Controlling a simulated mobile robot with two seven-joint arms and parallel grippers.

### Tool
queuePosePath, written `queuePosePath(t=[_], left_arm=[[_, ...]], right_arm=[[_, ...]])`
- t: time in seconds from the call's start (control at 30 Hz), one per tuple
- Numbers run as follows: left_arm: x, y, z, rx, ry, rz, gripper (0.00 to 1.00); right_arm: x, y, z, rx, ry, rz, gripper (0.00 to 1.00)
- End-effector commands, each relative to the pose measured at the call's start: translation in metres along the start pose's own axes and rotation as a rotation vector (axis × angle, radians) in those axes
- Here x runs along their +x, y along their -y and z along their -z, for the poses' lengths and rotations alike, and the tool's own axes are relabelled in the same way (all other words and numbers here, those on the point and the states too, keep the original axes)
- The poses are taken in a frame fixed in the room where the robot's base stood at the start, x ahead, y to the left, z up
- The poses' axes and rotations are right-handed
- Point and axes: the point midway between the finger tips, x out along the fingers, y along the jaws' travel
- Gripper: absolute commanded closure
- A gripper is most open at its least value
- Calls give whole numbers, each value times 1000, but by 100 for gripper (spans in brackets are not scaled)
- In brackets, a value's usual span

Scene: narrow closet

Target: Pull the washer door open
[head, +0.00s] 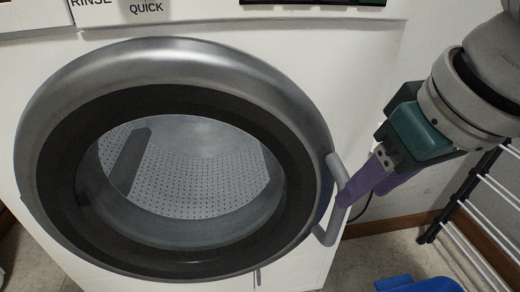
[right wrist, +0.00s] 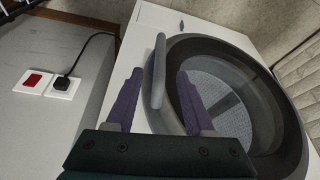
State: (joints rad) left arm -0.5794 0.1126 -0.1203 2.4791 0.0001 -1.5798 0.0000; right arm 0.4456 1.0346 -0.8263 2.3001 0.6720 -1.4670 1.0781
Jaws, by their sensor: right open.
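The white washer (head: 375,55) has a round door (head: 170,62) with a silver rim, a dark inner ring and a clear window onto a perforated drum. The door looks shut or nearly so; I cannot tell exactly. Its grey bar handle (head: 336,168) is on the right side of the rim. My right gripper (head: 362,195) is open at the handle, its purple fingers hiding the handle's middle. In the right wrist view, the handle (right wrist: 158,70) shows between the two spread fingertips (right wrist: 159,78). I cannot tell whether either finger touches it. My left gripper is not in view.
A dark-framed rack with white bars (head: 475,215) stands at the right, near my right arm. A blue object (head: 415,284) is on the floor at the lower right. A wall socket with a black plug (right wrist: 62,86) shows beside the washer. Some floor is clear in front.

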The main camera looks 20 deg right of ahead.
Motion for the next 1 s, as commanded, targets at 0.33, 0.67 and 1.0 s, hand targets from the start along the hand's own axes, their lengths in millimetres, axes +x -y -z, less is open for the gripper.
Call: queuePosePath(t=[0.33, 0.67, 1.0], left_arm=[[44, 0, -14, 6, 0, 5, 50], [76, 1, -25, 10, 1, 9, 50], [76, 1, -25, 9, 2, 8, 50]], right_arm=[[56, -1, -4, 4, 0, -2, 47], [98, -1, -2, 2, 0, -2, 47], [100, -1, -1, 1, 0, -1, 47]])
